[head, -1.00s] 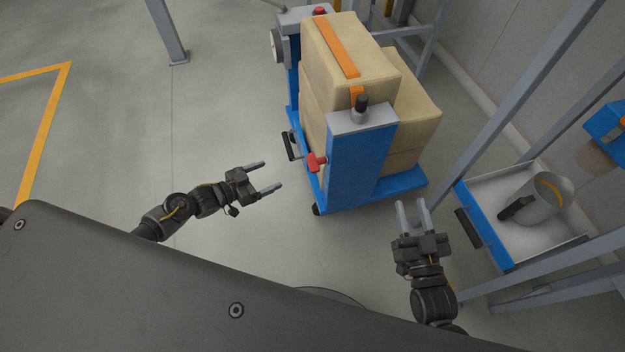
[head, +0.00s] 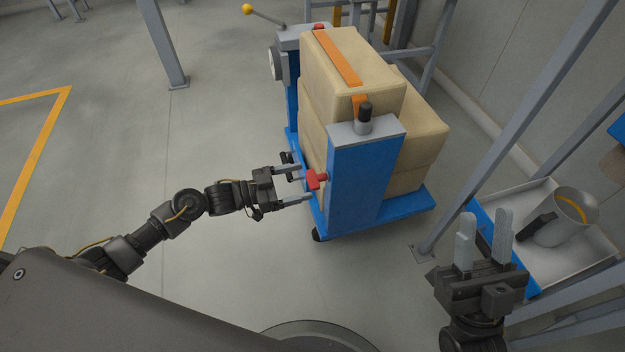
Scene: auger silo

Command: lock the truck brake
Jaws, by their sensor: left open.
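The blue truck (head: 355,188) stands in the middle of the head view, loaded with tan sacks. A red handle (head: 317,179), which looks like the brake, sticks out from the left side of its front post. My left gripper (head: 306,184) is open, with one finger above and one below the red handle's left end. I cannot tell whether the fingers touch it. My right gripper (head: 484,240) is open and empty at the lower right, in front of the tray.
A blue-edged tray (head: 607,253) with a grey jug (head: 568,215) is at the right, among grey frame legs (head: 500,135). A lever with a yellow knob (head: 248,9) is behind the truck.

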